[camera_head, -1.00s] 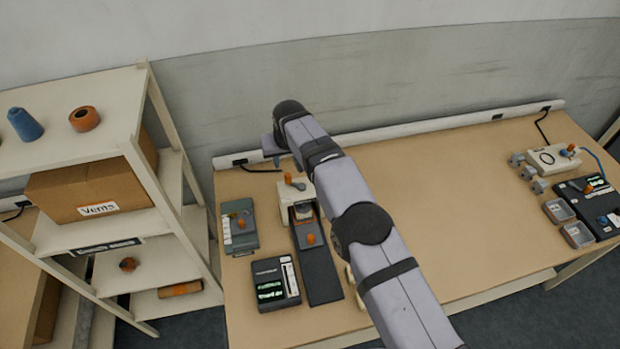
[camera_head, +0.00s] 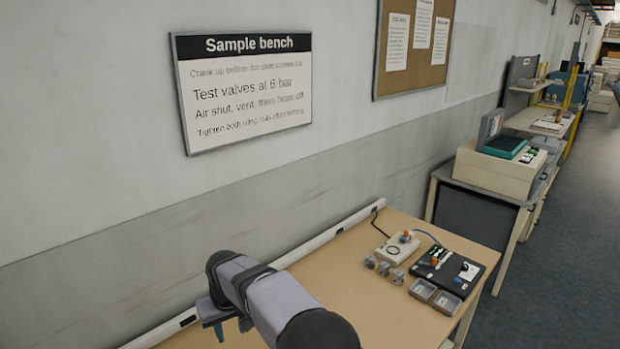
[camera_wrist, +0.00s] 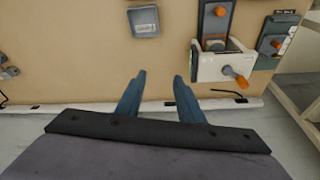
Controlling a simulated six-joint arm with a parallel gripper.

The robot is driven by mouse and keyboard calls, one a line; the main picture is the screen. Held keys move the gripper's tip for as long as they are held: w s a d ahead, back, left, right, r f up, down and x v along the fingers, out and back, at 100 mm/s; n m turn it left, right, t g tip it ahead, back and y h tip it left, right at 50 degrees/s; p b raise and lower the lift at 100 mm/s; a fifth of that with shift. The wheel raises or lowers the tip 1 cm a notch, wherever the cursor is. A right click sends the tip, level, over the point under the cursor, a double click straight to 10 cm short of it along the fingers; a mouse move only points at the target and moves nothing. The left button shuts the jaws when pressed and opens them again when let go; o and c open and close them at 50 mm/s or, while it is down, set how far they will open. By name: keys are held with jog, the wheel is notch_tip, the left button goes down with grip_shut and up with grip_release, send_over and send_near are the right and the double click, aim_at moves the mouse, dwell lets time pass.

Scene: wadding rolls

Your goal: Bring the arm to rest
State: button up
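My gripper shows in the wrist view (camera_wrist: 158,82) with its two blue fingers spread apart and nothing between them. In the wrist view it is over the edge of the tan bench (camera_wrist: 85,60), with bare bench top beyond the fingertips. In the head view my arm rises at the lower left, and a blue part of my gripper (camera_head: 213,312) shows near the wall; its fingertips are not clear there.
A white device with an orange knob (camera_wrist: 222,65) is right of the fingers in the wrist view. A white unit (camera_head: 397,248), a black panel (camera_head: 447,270) and grey trays (camera_head: 423,289) sit on the bench's right end. A sign (camera_head: 247,85) hangs on the wall.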

jog(key=s+d+m+g+h+b, duration=0.15)
jog(key=s+d, duration=0.25)
jog(key=d, duration=0.7)
jog(key=s+d+m+t+y, duration=0.1)
jog(key=s+d+m, duration=0.15)
jog(key=d, duration=0.75)
jog(key=s+d+f+m+g+b, duration=0.1)
jog(key=s+d+f, duration=0.1)
jog(key=s+d, duration=0.4)
jog(key=s+d+f+m+g+b, duration=0.1)
jog(key=s+d, duration=0.6)
jog(key=s, duration=0.7)
jog(key=shift+s+d+f+h, duration=0.2)
jog(key=shift+s+f+h, duration=0.2)
jog(key=shift+f, duration=0.4)
jog(key=shift+w, duration=0.1)
jog(key=shift+c, duration=0.2)
